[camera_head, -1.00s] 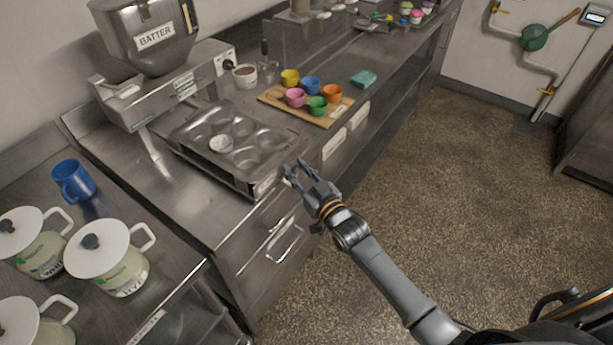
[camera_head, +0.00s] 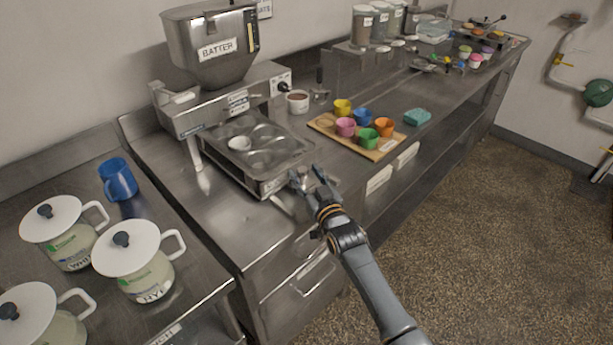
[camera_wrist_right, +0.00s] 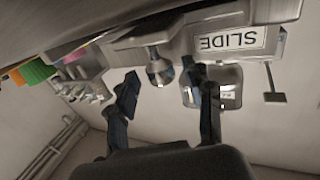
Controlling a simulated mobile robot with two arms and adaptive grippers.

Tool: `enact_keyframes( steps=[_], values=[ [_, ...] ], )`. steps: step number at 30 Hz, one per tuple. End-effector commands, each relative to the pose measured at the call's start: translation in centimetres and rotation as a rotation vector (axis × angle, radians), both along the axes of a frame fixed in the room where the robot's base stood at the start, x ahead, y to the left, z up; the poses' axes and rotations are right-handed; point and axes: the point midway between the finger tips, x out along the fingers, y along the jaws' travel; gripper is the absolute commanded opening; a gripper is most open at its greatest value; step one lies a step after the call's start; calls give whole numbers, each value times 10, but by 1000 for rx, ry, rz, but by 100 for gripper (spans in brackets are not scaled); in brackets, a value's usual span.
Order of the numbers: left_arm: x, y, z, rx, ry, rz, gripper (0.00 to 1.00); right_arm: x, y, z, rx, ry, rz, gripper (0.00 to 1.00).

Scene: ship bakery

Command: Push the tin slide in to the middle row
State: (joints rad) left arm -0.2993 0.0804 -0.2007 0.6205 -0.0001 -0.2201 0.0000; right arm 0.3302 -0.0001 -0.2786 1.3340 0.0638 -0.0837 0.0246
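The tin slide (camera_head: 273,185) is a metal tray-like carriage under the batter depositor (camera_head: 213,60). It holds a grey muffin tin (camera_head: 262,138) with one white cup (camera_head: 240,143) in a rear-left hollow. In the wrist view its "SLIDE" label (camera_wrist_right: 231,41) appears upside down, with a round metal knob (camera_wrist_right: 159,70) beside it. My right gripper (camera_head: 309,179) is at the slide's front end. Its fingers are open, one on each side of the knob in the wrist view (camera_wrist_right: 160,85); contact cannot be told. My left gripper is not in view.
A wooden board (camera_head: 330,128) with several coloured cups stands right of the slide. White-lidded jars (camera_head: 133,250) and a blue mug (camera_head: 117,180) stand at left. The floor at right is clear.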

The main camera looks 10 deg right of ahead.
Motion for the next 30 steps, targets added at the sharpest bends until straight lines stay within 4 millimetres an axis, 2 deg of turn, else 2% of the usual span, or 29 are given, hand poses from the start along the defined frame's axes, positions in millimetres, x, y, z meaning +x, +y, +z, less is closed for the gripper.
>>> enact_keyframes(
  steps=[7,11,14,24,30],
  values=[
    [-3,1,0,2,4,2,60,-1,0,1,1,-2,0,52],
    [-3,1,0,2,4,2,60,-9,-2,0,1,-1,0,52],
    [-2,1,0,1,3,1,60,-23,-6,-1,1,0,0,52],
    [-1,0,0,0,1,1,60,-91,-25,0,1,0,0,52],
    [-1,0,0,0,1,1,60,-112,-32,0,0,1,-1,52]
  ],
)
